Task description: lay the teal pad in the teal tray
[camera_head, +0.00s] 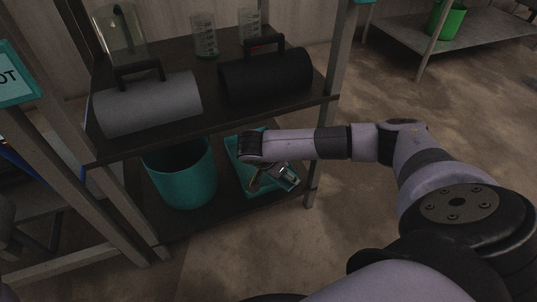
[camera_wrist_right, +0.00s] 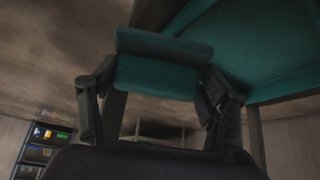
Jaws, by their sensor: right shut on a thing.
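The teal tray (camera_head: 234,163) rests on the lower shelf of a rack in the head view, partly hidden by my right wrist. It also shows in the right wrist view (camera_wrist_right: 275,48), at upper right. My right gripper (camera_wrist_right: 157,85) is shut on the teal pad (camera_wrist_right: 160,74), with one finger at each side of it. The pad is beside the tray's edge in that view; I cannot tell its height above the tray. In the head view my right gripper (camera_head: 266,180) is over the tray's front part. My left gripper is not in view.
A teal bin (camera_head: 181,176) stands left of the tray on the lower shelf (camera_head: 190,222). The upper shelf (camera_head: 215,119) above holds a grey case (camera_head: 148,103), a black case (camera_head: 265,77) and glass vessels. A rack post (camera_head: 314,170) stands close right of the tray.

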